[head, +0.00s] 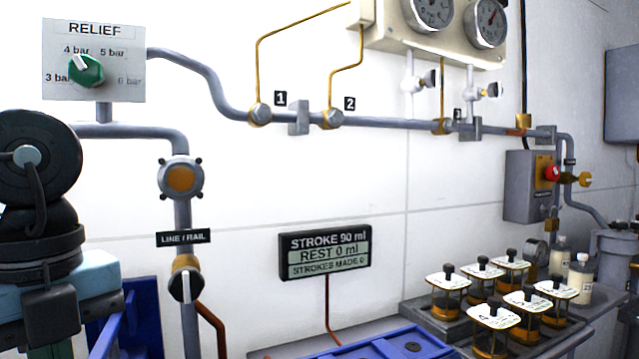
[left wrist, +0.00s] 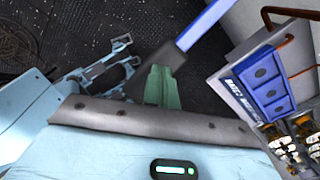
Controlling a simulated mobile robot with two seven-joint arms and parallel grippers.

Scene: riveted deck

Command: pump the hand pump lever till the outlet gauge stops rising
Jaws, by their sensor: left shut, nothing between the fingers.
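My left gripper (left wrist: 163,84) shows in the left wrist view with its green fingers shut and empty. A blue bar (left wrist: 203,26), possibly the pump lever, slants just beyond the fingertips; I cannot tell whether they touch. Two round gauges, a left one (head: 428,10) and a right one (head: 487,22), sit on a cream panel at the top, partly cut off. The display (head: 325,253) reads stroke 90 ml, rest 0 ml, strokes made 0.
Grey pipes run along the white wall. Several lidded amber jars (head: 490,325) stand on the right, beside a blue tray (head: 385,346). Dark floor (left wrist: 90,25) shows past the gripper.

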